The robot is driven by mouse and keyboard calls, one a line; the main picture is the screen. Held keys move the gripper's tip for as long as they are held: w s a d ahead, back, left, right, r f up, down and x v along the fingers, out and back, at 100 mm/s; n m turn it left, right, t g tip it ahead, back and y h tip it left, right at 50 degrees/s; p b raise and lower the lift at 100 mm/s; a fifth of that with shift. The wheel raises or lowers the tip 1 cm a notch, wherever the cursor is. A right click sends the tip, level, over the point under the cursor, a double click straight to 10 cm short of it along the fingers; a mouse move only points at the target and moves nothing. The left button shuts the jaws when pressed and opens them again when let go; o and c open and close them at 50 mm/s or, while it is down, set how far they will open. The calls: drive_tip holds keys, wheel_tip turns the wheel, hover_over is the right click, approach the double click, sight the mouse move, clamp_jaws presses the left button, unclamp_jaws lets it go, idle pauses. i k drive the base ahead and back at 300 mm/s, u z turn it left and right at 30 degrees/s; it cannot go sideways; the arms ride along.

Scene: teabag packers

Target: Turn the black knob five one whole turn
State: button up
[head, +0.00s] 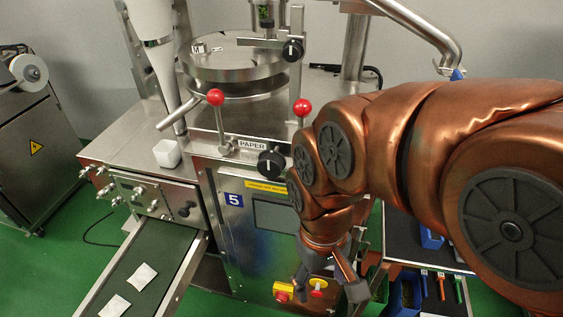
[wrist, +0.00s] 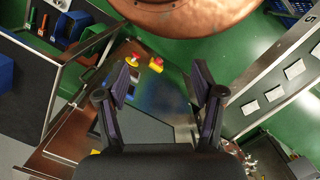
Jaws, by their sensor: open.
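The machine marked with a blue 5 plate (head: 233,200) has a round black knob (head: 271,164) on its front upper edge, beside the PAPER label (head: 252,144). A second black knob (head: 292,50) sits higher, on a bracket by the post. I cannot tell for sure which one is called knob five. My gripper (head: 330,284) is open and empty, hanging low in front of the machine's front panel, below and right of the PAPER knob and apart from it. In the wrist view my gripper (wrist: 160,84) has its fingers spread with nothing between them. Neither knob shows there.
Two red ball levers (head: 215,97) (head: 303,107) stand near the PAPER knob. A red stop button on yellow (head: 283,292) is close to my gripper. A conveyor (head: 150,262) with white teabags runs at left. A dark tray table (head: 425,250) with tools stands at right.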

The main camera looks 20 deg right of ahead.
sight(271, 164)
drive_tip(key=u, duration=0.55)
drive_tip(key=k, duration=1.3)
drive_tip(key=u, duration=0.5)
drive_tip(key=i, duration=0.75)
drive_tip(key=u, duration=0.15)
